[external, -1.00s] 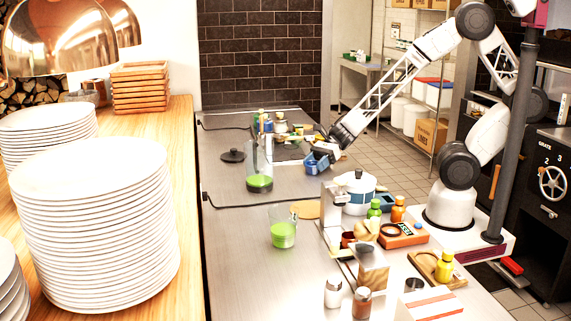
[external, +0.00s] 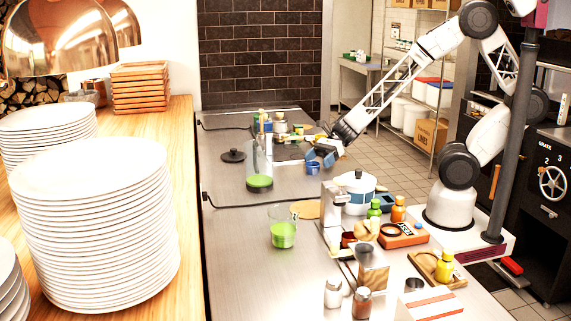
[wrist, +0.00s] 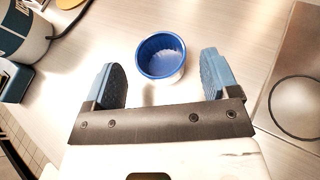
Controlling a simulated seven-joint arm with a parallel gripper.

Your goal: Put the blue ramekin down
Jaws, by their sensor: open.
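The blue ramekin (wrist: 160,57) stands upright on the steel counter, its ribbed blue inside facing the wrist camera. It also shows in the external view (external: 313,168), just below and left of my gripper. My gripper (wrist: 163,75) is open, with one blue-padded finger on either side of the ramekin's near edge and a visible gap on both sides. In the external view my gripper (external: 324,152) is close above the ramekin. The ramekin appears empty.
A white and blue pot (external: 357,192) stands nearer the camera; part of a pot shows at upper left in the wrist view. A glass with green contents (external: 259,182) stands left of the ramekin. A dark cooking plate (external: 290,152) lies behind. Bare counter surrounds the ramekin.

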